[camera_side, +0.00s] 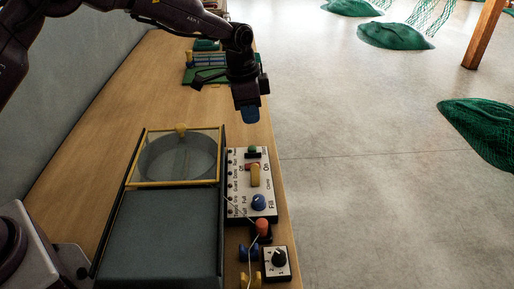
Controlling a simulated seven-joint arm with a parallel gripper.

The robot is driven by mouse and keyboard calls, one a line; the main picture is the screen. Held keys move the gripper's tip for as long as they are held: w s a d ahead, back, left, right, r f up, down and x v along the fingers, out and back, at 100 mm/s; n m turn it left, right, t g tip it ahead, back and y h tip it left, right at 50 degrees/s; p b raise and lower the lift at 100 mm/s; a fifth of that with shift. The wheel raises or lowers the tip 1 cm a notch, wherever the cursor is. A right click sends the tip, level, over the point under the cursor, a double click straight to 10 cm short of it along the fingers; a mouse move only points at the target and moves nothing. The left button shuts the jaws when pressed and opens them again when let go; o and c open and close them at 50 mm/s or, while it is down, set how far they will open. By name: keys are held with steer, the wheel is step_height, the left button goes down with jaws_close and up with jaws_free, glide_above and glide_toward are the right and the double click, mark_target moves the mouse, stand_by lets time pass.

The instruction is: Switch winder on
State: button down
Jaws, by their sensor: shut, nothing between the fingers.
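A white control panel (238,204) is fixed on the wooden bench, right of a grey machine (160,235) with a yellow-framed clear lid (178,157) over a round drum. The panel carries a green button (252,149), a yellow lever (255,175) near the label "On", and a blue knob (259,202) near the label "Fill". Which control belongs to the winder is not clear from its small labels. My gripper (251,116) is shut and empty, pointing down above the bench, beyond the panel's far end and apart from it.
A small dial box (275,264) with a black knob sits at the bench's front right. An orange-topped part (262,227) and blue and yellow spools stand beside it. A green rack (205,75) lies farther back. Green nets (395,36) are on the open floor at right.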

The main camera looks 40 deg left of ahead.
mark_target(259, 162)
steer(key=f, duration=0.4)
steer(key=w+d+f, duration=0.1)
steer(key=f, duration=0.8)
steer(key=shift+w+d+f, duration=0.2)
steer(key=shift+f, duration=0.15)
steer(key=shift+f, duration=0.35)
steer(key=shift+s+a, duration=0.25)
steer(key=shift+s, duration=0.1)
steer(key=shift+s+a+r, duration=0.2)
steer(key=shift+a+r, duration=0.05)
steer(key=shift+r, duration=0.05)
steer(key=shift+r, duration=0.1)
